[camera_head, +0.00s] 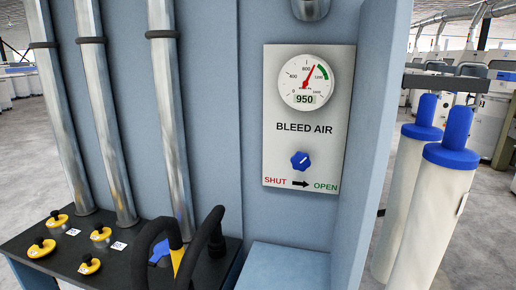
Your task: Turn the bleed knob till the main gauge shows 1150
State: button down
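The main gauge (302,77) is a round white dial at the top of a pale panel marked BLEED AIR. Its red needle points up and slightly right, and its digital readout shows 950. A green band lies on the dial's upper right, to the right of the needle. The bleed knob (300,161) is blue and sits below the gauge; its white mark seems to point to the upper right. Below it, a black arrow points from red SHUT to green OPEN. Nothing touches the knob.
Several yellow knobs (57,221) stand on a dark ledge at lower left, below metal pipes (173,120). Black curved hose-like shapes (206,235) rise at the bottom. A blue side wall (362,150) borders the panel's right; blue-capped white cylinders (432,205) stand beyond it.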

aim_at(301, 161)
jog(key=j+z, duration=0.35)
jog(key=i+j+z, duration=0.1)
jog(key=j+z, duration=0.6)
